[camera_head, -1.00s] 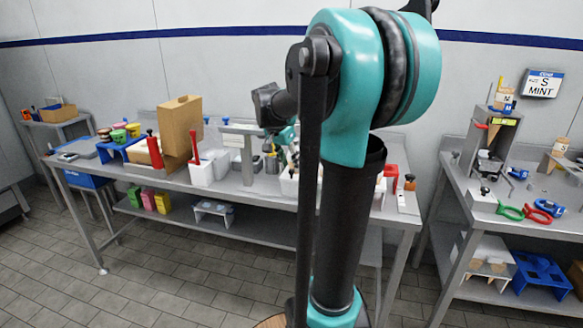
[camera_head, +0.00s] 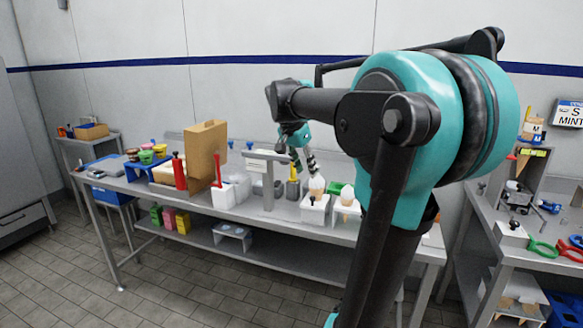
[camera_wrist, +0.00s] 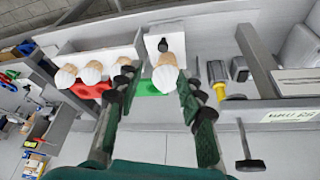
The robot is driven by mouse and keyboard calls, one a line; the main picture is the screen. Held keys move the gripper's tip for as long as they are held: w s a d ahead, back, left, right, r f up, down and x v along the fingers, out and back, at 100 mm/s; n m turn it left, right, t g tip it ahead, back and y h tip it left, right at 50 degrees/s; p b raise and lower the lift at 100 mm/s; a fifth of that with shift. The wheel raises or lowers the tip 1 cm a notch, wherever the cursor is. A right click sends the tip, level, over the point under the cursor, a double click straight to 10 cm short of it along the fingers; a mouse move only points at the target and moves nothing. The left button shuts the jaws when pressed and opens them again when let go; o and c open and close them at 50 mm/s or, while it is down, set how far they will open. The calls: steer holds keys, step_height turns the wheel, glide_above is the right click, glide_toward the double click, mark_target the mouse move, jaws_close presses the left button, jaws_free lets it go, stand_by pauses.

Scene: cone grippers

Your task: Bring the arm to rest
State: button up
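My gripper (camera_head: 309,162) is over the middle table (camera_head: 262,236), just above an ice-cream cone (camera_head: 316,184) that stands in a white holder (camera_head: 314,210). In the wrist view my gripper (camera_wrist: 157,76) has its two dark green fingers spread apart. The same cone's pale top (camera_wrist: 165,76) shows between and beyond the fingertips. I see no contact between fingers and cone. A second cone (camera_head: 347,194) stands in the white holder to the right. My upper arm stretches across the right of the head view and hides part of the table.
A grey stand with a sign (camera_head: 268,178) is close left of my gripper. A tall brown box (camera_head: 206,150) and red bottle (camera_head: 179,172) are farther left. Another table (camera_head: 492,235) is at right.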

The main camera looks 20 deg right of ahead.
steer(key=shift+f, duration=0.1)
steer(key=s+a+f+n+y, duration=0.1)
steer(key=s+f+n, duration=0.3)
steer(key=f, duration=0.5)
steer(key=s+a+f+n+t+y, duration=0.1)
steer(key=s+a+f+n, duration=0.3)
steer(key=s+f, duration=0.5)
steer(key=s+a+f+n+y, duration=0.2)
steer(key=s+a+f+n, duration=0.1)
steer(key=s+f, duration=0.4)
step_height(320, 180, down, 3)
steer(key=shift+f+n+t, duration=0.1)
steer(key=shift+n+t, duration=0.3)
steer(key=shift+o, duration=0.5)
